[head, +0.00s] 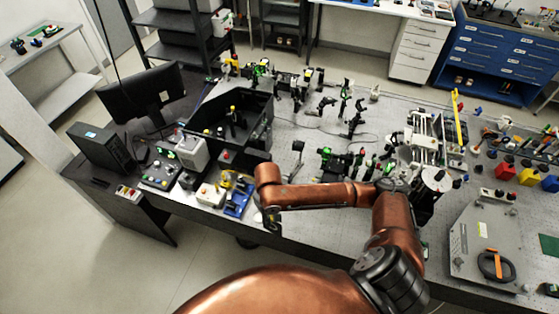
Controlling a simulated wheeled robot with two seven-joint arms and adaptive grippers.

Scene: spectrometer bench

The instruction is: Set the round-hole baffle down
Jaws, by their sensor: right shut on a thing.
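My right arm reaches in from the right, and its dark gripper (272,222) hangs at the front edge of the optical bench (330,212), just right of a blue holder. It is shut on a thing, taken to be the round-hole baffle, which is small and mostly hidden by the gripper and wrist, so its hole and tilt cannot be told. I cannot tell whether it touches the bench. My left gripper is out of view.
A blue holder with yellow parts (238,197) and a white box (210,194) stand left of the gripper. A black open enclosure (257,122) is behind. A thin post (298,152) stands on fairly clear bench; green-marked optics (338,162) stand to its right.

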